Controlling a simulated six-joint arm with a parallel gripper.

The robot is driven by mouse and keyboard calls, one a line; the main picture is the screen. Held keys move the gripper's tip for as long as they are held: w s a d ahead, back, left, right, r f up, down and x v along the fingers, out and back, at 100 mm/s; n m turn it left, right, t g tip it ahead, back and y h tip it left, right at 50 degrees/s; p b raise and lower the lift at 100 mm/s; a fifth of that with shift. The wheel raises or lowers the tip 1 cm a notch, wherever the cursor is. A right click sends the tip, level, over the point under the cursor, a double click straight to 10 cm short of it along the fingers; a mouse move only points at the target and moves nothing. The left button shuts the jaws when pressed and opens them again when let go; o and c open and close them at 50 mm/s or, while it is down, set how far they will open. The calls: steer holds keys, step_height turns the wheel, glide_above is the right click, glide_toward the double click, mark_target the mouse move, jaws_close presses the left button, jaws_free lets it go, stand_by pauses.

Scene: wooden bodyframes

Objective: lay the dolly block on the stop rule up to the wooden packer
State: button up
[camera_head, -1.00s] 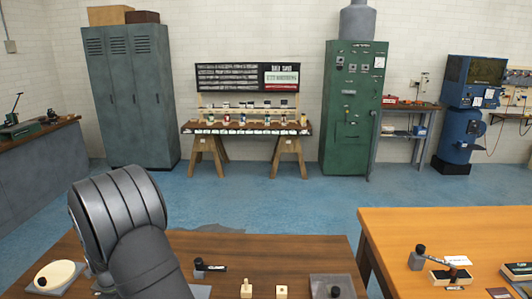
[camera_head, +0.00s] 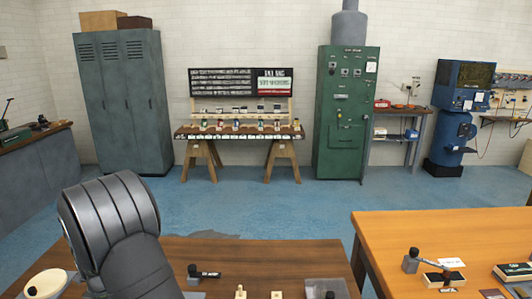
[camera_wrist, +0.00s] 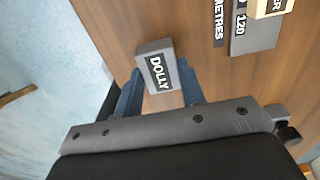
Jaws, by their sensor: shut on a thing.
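In the wrist view the dolly block (camera_wrist: 151,61) is a grey block with a black label reading DOLLY. My gripper (camera_wrist: 158,72) is shut on it, one blue-grey finger on each side. A pale wooden block (camera_wrist: 272,7), its label cut to "ER", sits at the top right and may be the wooden packer. It rests on a grey piece (camera_wrist: 252,38) marked 120, beside a black strip (camera_wrist: 219,22) ending in METRES; these may belong to the stop rule. The dolly block is apart from them, to their left. In the head view my arm hides my gripper.
The brown table (camera_head: 270,260) holds a dark-labelled grey block (camera_head: 203,273), small wooden pieces (camera_head: 240,292), a grey tray (camera_head: 327,288) and a round cream dish (camera_head: 45,284). A lighter table (camera_head: 450,227) with several items stands to the right, across a gap.

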steer(key=shift+r, duration=2.05)
steer(key=shift+w, duration=0.15)
steer(key=w+r, duration=0.4)
steer(key=w, duration=0.8)
steer(key=shift+d+f, duration=0.15)
steer(key=shift+f, duration=1.6)
steer(key=shift+d+f, duration=0.15)
steer(key=shift+f, duration=1.6)
steer(key=shift+f, duration=0.55)
steer(key=shift+a, duration=0.4)
steer(key=o, duration=1.2)
steer(key=shift+c, duration=0.2)
